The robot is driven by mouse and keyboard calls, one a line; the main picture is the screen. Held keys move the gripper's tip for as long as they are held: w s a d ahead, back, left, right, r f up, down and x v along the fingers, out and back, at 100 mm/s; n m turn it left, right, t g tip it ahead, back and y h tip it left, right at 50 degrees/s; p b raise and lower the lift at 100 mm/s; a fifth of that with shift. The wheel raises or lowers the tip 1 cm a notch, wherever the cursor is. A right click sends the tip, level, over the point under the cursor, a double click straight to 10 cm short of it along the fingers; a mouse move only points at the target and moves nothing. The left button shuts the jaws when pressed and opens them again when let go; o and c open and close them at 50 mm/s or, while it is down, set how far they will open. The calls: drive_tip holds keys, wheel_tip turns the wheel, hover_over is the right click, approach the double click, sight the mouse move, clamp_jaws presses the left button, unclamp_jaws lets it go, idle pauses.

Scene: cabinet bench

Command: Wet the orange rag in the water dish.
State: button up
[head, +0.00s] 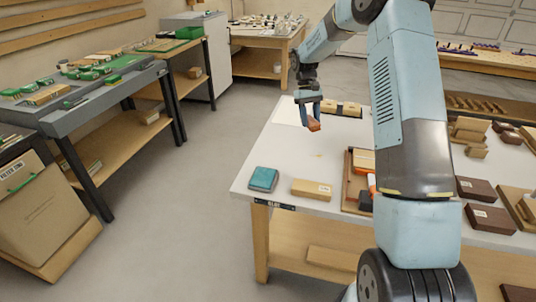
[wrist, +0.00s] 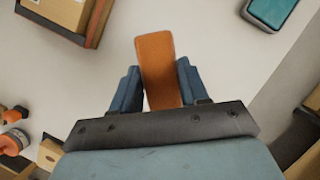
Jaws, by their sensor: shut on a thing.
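The orange rag (head: 313,124) is an orange-brown folded piece held in my gripper (head: 308,112), above the white table near its back left part. In the wrist view the rag (wrist: 156,60) sticks out between the two blue fingers of my gripper (wrist: 158,88), which are shut on it. A teal, round-cornered shallow item (head: 263,179), which looks like the water dish, lies at the table's front left corner. It also shows in the wrist view (wrist: 272,10) at the top right, apart from the rag. I cannot make out water in it.
A tan labelled block (head: 311,189) lies right of the teal dish on the white table (head: 285,158). A brown tray (head: 350,190) with an orange-white item stands further right. Dark boxes (head: 477,190) lie beyond my arm. The table between rag and dish is mostly clear.

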drive_tip(key=s+a+f+n+t+h, duration=0.3)
drive_tip(key=s+a+n, duration=0.45)
drive_tip(key=n, duration=0.65)
drive_tip(key=n+t+y, duration=0.3)
drive_tip(key=n+t, duration=0.2)
drive_tip(key=n, duration=1)
hover_over(264, 175)
drive_tip(key=s, duration=0.2)
drive_tip(key=shift+w+a+f, duration=0.15)
drive_tip(key=shift+w+a, duration=0.1)
drive_tip(key=shift+a, duration=0.1)
drive_tip(key=shift+f+m, duration=0.1)
drive_tip(key=shift+m, duration=0.2)
drive_tip(key=shift+h, duration=0.4)
drive_tip(key=shift+w+f, duration=0.2)
drive_tip(key=shift+f, duration=2.65)
drive_tip(key=shift+f, duration=0.55)
drive_tip(key=shift+r, duration=0.1)
wheel_tip(264, 175, up, 7)
